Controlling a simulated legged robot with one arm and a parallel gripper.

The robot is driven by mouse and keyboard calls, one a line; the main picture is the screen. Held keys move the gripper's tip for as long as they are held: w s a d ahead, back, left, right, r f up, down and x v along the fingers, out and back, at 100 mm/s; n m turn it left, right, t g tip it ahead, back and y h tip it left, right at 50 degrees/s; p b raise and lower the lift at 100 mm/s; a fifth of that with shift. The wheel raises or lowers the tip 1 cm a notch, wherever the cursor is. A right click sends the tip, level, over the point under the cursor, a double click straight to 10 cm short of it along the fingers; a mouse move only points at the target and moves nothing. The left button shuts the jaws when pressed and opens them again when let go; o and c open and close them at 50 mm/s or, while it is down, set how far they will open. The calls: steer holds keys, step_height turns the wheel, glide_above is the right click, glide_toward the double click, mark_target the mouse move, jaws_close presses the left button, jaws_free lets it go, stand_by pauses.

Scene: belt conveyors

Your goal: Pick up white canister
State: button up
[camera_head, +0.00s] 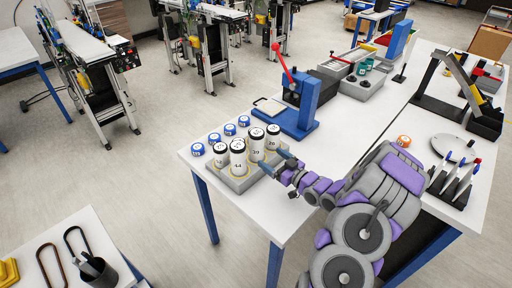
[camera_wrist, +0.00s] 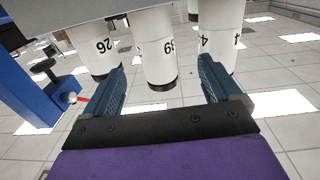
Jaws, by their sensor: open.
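Several white canisters with black lids stand upright in a grey tray (camera_head: 240,182) on the white table in the head view. A canister marked 39 (camera_head: 257,146) is nearest my gripper (camera_head: 282,160), with one marked 44 (camera_head: 238,160) to its left and another (camera_head: 272,138) behind it. In the upside-down wrist view, canister 39 (camera_wrist: 158,45) shows between the spread fingers of my gripper (camera_wrist: 161,66). Canister 26 (camera_wrist: 98,48) is left of it and another (camera_wrist: 220,35) is right. The fingers are open and empty; contact with a canister cannot be told.
Several small blue-and-white round containers (camera_head: 214,138) sit behind the tray. A blue press with a red lever (camera_head: 303,108) stands close to the right of the canisters. An orange round container (camera_head: 403,141) and upright pens in holders (camera_head: 455,182) are farther right.

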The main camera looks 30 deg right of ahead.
mark_target(262, 150)
steer(key=x, duration=0.2)
steer(key=d+x, duration=0.1)
steer(key=x, duration=0.2)
steer(key=shift+w+f+b, duration=0.15)
steer(key=shift+w+b, duration=0.1)
steer(key=shift+b, duration=0.15)
steer(key=shift+w+a, duration=0.45)
steer(key=shift+w, duration=0.05)
steer(key=x, duration=0.1)
steer(key=b+x, duration=0.1)
steer(key=x, duration=0.2)
steer(key=shift+s+r, duration=0.1)
steer(key=shift+r, duration=0.2)
steer(key=shift+w, duration=0.55)
steer(key=c, duration=1.2)
steer(key=shift+r, duration=0.1)
steer(key=shift+c, duration=0.2)
